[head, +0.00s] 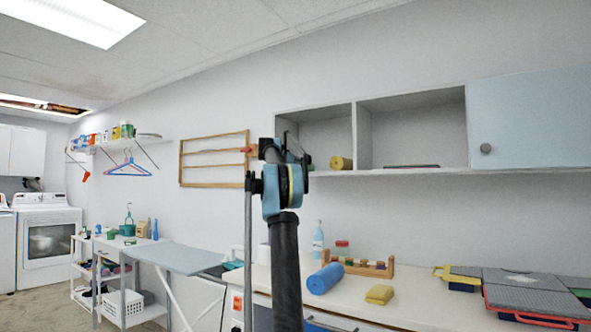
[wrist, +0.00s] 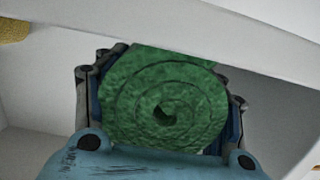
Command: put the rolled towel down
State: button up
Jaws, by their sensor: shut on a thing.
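A green rolled towel (wrist: 165,105) fills the middle of the wrist view, its spiral end facing the camera. My gripper (wrist: 164,68) is shut on it, with a dark finger along each side. In the head view my gripper (head: 297,153) is raised in front of the wall cabinet, by the left open compartment. A small bit of green shows beside it there, and most of the held towel is hidden behind my arm.
The cabinet shelf (head: 430,172) holds a yellow roll (head: 341,163) in its left compartment. Below, the counter (head: 420,310) carries a blue roll (head: 325,278), a yellow folded cloth (head: 380,294), a wooden rack (head: 357,266) and cases (head: 528,294) at right. A white shelf edge (wrist: 215,42) crosses close in the wrist view.

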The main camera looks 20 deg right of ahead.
jog(key=o, duration=1.3)
jog(key=shift+o, duration=0.2)
jog(key=v, duration=1.2)
jog(key=s+a+f+n+g+y, duration=0.2)
jog(key=s+a+f, duration=0.5)
jog(key=s+f, duration=1.3)
jog(key=s+a+f+n+g+y, duration=0.3)
jog(key=s+a+f+n+y, duration=0.2)
jog(key=s+f, duration=1.5)
jog(key=s+a+f+n+g+y, duration=0.3)
jog(key=s+a+f, duration=0.6)
jog(key=s+f, duration=1.1)
notch_tip(320, 180, down, 4)
jog(key=y, duration=0.2)
jog(key=shift+s+a+y, duration=0.3)
jog(key=shift+s, duration=0.05)
